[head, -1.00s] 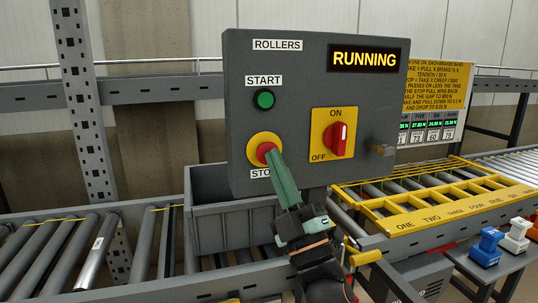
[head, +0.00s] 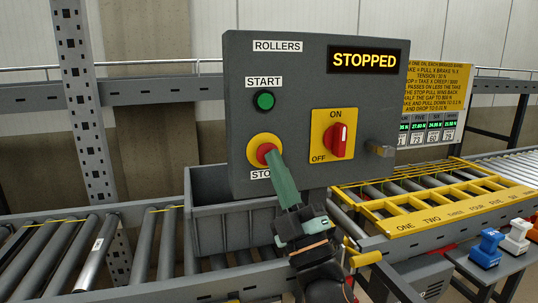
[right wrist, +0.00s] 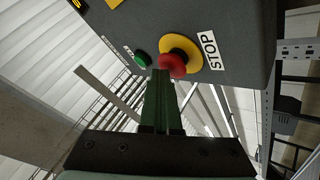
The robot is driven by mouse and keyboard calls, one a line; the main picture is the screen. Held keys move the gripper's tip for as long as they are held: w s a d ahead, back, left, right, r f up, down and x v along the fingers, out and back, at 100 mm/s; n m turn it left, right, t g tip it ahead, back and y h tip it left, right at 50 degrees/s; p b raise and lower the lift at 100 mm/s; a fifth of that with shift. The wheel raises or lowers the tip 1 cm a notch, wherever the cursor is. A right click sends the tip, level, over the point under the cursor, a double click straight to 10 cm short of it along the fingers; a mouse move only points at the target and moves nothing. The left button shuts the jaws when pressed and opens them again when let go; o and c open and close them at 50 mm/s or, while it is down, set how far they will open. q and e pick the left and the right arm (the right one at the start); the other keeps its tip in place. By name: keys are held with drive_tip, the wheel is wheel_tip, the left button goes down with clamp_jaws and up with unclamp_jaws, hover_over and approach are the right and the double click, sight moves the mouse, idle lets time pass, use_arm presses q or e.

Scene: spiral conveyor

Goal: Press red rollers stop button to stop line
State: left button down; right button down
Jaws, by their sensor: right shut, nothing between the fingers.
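The grey rollers control box (head: 290,90) faces me in the head view, and its display (head: 365,60) reads STOPPED. The red stop button (head: 264,152) sits on a yellow ring at the box's lower left, with its STOP label partly hidden by my gripper. My right gripper (head: 272,160) is shut and empty, its green fingertips at the red button, seemingly touching it. In the right wrist view the red button (right wrist: 173,65) shows just beyond the fingertips (right wrist: 161,76). The green start button (head: 264,100) is above. My left gripper is not in view.
A red rotary switch (head: 340,139) on a yellow plate points to ON. A grey bin (head: 215,215) stands below the box on the roller conveyor (head: 60,255). A yellow numbered frame (head: 450,205) and blue, white and orange items (head: 486,248) are at the right.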

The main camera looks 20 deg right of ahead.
drive_tip(key=shift+s, duration=0.65)
drive_tip(key=s+p, duration=0.1)
drive_tip(key=s, duration=0.4)
drive_tip(key=shift+d, duration=0.1)
idle(0.5)
wheel_tip(320, 180, down, 26)
drive_tip(key=w+d+m+g+h+p, duration=0.2)
drive_tip(key=m+g+h, duration=0.2)
drive_tip(key=m+g, duration=0.35)
drive_tip(key=s+f+m+g, duration=0.2)
drive_tip(key=s+f+g, duration=0.3)
drive_tip(key=s+f, duration=0.4)
drive_tip(key=s+f+m+g, duration=0.3)
drive_tip(key=s+f, duration=0.7)
drive_tip(key=f, duration=0.8)
drive_tip(key=shift+d+f+g+p, duration=0.15)
drive_tip(key=shift+d+g+p, duration=0.2)
drive_tip(key=shift+g, duration=0.5)
